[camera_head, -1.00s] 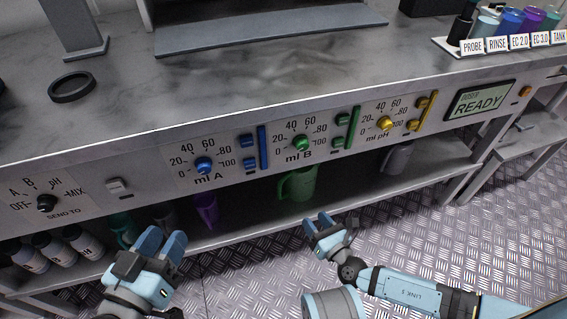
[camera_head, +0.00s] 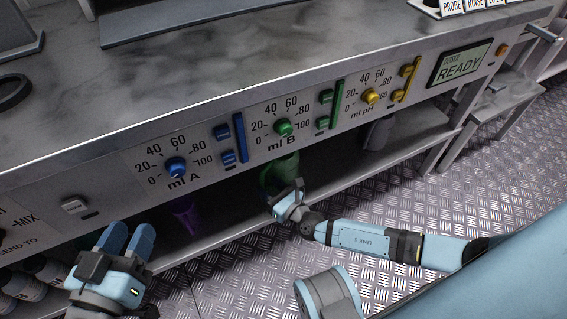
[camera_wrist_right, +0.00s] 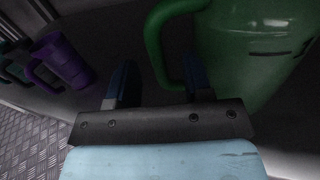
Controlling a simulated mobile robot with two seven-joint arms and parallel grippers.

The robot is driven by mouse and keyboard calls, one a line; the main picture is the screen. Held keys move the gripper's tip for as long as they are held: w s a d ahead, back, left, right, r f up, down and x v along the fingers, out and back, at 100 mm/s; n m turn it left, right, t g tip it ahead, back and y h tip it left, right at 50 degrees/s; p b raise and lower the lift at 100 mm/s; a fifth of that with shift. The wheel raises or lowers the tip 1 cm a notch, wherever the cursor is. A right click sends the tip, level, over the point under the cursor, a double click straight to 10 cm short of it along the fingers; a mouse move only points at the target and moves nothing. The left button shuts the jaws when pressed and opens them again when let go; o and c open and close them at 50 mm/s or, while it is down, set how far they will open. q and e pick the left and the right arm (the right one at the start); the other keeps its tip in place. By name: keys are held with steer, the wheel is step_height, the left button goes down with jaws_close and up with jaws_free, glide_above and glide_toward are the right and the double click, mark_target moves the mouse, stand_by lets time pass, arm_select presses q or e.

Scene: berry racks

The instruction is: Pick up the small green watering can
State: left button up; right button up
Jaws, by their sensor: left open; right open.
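The small green watering can (camera_head: 279,172) stands on the shelf under the console, partly hidden by my right gripper. In the right wrist view its green body (camera_wrist_right: 255,45) fills the upper right, with its handle loop to the left. My right gripper (camera_head: 287,193) is open at the shelf's front, close to the can. In the wrist view its two dark blue fingers (camera_wrist_right: 158,82) are apart, and the handle shows between and just beyond them; contact cannot be told. My left gripper (camera_head: 131,234) is open and empty at the lower left, in front of the shelf.
A purple vessel (camera_head: 187,214) stands left of the can on the shelf, also in the wrist view (camera_wrist_right: 65,60). A grey vessel (camera_head: 377,134) stands to the right. The console front (camera_head: 225,145) with knobs and sliders overhangs the shelf. White bottles (camera_head: 45,270) sit at lower left.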

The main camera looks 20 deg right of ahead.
steer(key=b+x, duration=0.1)
steer(key=x, duration=0.3)
steer(key=shift+w+a+f+b, duration=0.15)
steer(key=shift+w+a+b, duration=0.05)
steer(key=shift+w+b, duration=0.1)
steer(key=shift+w, duration=0.15)
jaws_close()
arm_select(q)
steer(key=shift+w+a+r+m+t, duration=0.1)
steer(key=shift+w+a+m+t, duration=0.2)
steer(key=shift+w+m, duration=0.25)
steer(key=shift+s+r, duration=0.1)
arm_select(e)
steer(key=shift+r, duration=0.2)
